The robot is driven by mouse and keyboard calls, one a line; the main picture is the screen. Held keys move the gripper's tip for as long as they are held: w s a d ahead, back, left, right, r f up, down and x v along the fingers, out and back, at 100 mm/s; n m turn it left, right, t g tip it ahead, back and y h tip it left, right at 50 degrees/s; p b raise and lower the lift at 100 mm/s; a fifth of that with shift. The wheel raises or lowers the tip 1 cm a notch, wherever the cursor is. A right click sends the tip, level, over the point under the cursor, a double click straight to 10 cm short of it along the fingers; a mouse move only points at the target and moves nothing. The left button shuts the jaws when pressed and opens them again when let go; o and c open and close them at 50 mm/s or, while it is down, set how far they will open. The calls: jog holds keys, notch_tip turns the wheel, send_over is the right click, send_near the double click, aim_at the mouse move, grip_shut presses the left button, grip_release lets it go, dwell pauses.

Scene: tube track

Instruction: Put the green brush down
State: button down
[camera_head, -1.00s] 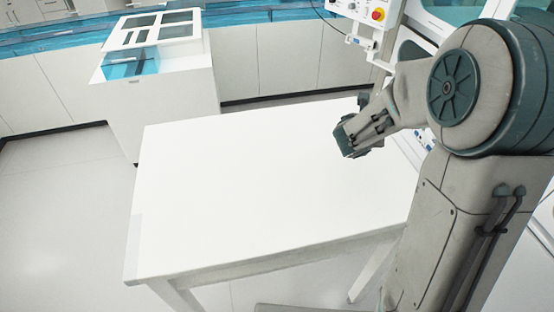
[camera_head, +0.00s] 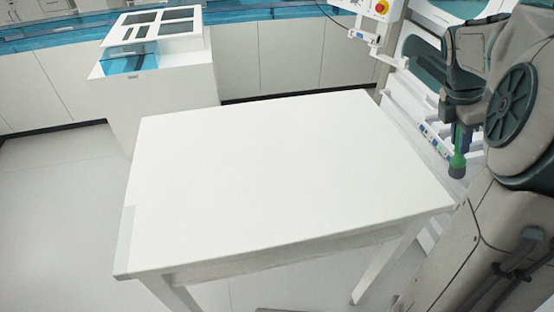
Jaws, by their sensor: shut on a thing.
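The green brush (camera_head: 458,161) hangs below my gripper (camera_head: 462,124) at the right of the head view, with its dark end pointing down. My gripper is shut on the brush's upper part. Gripper and brush appear to the right of the white table (camera_head: 270,190), in front of the white rack. My arm hides part of what lies behind. The brush's upper end is hidden by the gripper.
The white table top is bare. A white cabinet with a slotted top (camera_head: 158,34) stands behind it at the left. A white rack with shelves (camera_head: 420,105) stands at the right, below a control box with a red button (camera_head: 381,7). Open floor lies left.

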jog(key=s+a+r+m+y+b, duration=0.3)
jog(key=s+a+y, duration=0.1)
jog(key=a, duration=0.4)
jog(key=w+a+f+p, duration=0.1)
jog(key=a+f, duration=1)
jog(key=shift+w+a+t+p, duration=0.3)
jog(key=shift+w+a+t, duration=0.05)
jog(key=shift+t, duration=0.05)
jog(key=c, duration=1.3)
grip_release()
jog(key=shift+r, duration=0.1)
